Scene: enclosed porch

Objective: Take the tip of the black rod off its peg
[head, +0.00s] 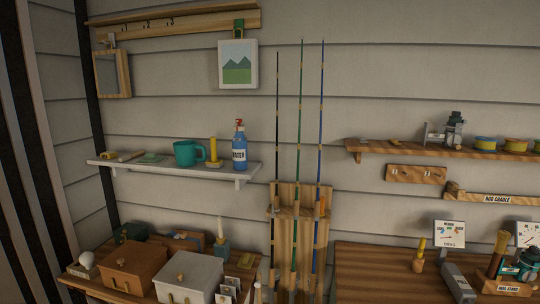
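The black rod (277,110) stands upright against the back wall, leftmost of three thin rods. Its tip is near the upper middle of the view, just right of the framed picture. The green rod (300,110) and the blue rod (322,110) stand beside it on the right, and both reach higher. The lower parts of the rods pass in front of a wooden rack (286,194). I cannot make out a peg at the black rod's tip. Neither of my grippers is in view.
Left of the rods, a white shelf (130,168) holds a teal mug (184,153) and a blue bottle (239,154). The framed picture (238,64) hangs close to the black rod's tip. A wooden shelf (420,149) is on the right. Wooden worktops with several items flank the rack.

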